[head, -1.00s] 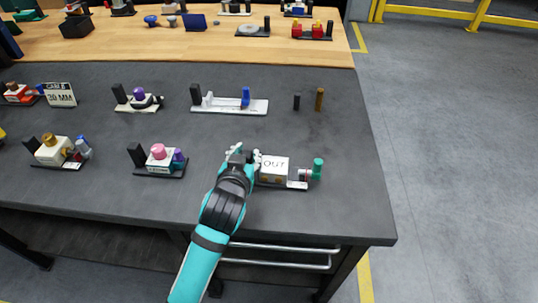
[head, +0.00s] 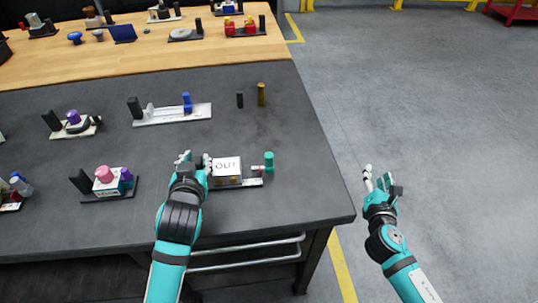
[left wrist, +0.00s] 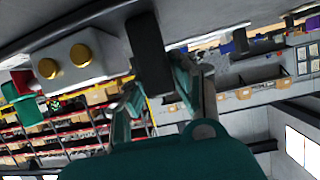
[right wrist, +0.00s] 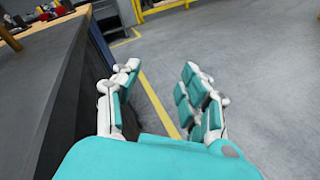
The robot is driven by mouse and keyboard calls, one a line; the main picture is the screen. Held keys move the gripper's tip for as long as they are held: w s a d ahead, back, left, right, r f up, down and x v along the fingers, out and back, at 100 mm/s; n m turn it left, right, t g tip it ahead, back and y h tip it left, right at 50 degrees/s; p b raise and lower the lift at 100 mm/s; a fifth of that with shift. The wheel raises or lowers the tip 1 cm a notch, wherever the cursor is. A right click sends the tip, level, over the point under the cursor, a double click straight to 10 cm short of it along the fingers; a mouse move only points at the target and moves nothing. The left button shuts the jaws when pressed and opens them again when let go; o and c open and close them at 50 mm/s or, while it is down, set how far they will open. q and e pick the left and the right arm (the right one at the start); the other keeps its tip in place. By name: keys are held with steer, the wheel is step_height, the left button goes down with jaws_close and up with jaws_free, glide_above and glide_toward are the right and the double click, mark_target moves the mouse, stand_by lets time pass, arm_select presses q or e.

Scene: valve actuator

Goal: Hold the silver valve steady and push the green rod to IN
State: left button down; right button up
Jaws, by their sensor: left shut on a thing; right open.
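The silver valve (head: 227,168), a box labelled OUT, sits on a plate near the table's right front. The green rod (head: 269,161) sticks out from its right side. My left gripper (head: 195,163) is at the valve's left end. In the left wrist view it is shut on a dark upright block (left wrist: 149,50) beside the valve body (left wrist: 65,62), which shows two gold knobs. A green end piece (left wrist: 22,110) shows beyond. My right gripper (head: 380,181) is open and empty, right of the table over the floor; its spread fingers show in the right wrist view (right wrist: 160,90).
A black peg (head: 240,100) and a brass peg (head: 261,94) stand behind the valve. A white fixture with a blue part (head: 172,113) and a pink-knobbed unit (head: 106,183) are to the left. The table's right edge (head: 335,180) lies between rod and right gripper.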

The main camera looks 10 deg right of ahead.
step_height(320, 180, up, 8)
steer(key=w+a+n+t+y, duration=0.1)
steer(key=a+n+t, duration=0.2)
steer(key=n, duration=0.1)
steer(key=a+n+y, duration=0.1)
steer(key=a, duration=0.1)
steer(key=s+a+n+y, duration=0.1)
steer(key=a, duration=0.1)
steer(key=a+n+y, duration=0.1)
steer(key=a, duration=0.2)
steer(key=shift+s+a+r, duration=0.1)
steer(key=shift+s+r, duration=0.05)
steer(key=shift+r, duration=0.05)
steer(key=s+a+r+n+t+y, duration=0.1)
steer(key=s+a+r+n+y, duration=0.15)
steer(key=a, duration=0.25)
steer(key=s+a+r+n+y, duration=0.1)
steer(key=a+n+y, duration=0.15)
steer(key=a, duration=0.25)
steer(key=g, duration=0.1)
glide_toward(271, 160)
steer(key=shift+s+d+r, duration=0.2)
steer(key=shift+s+d, duration=0.1)
steer(key=shift+s, duration=0.05)
steer(key=shift+w+a+y, duration=0.2)
steer(key=shift+y, duration=0.1)
steer(key=x, duration=1.1)
steer(key=shift+w+f, duration=0.2)
jaws_close()
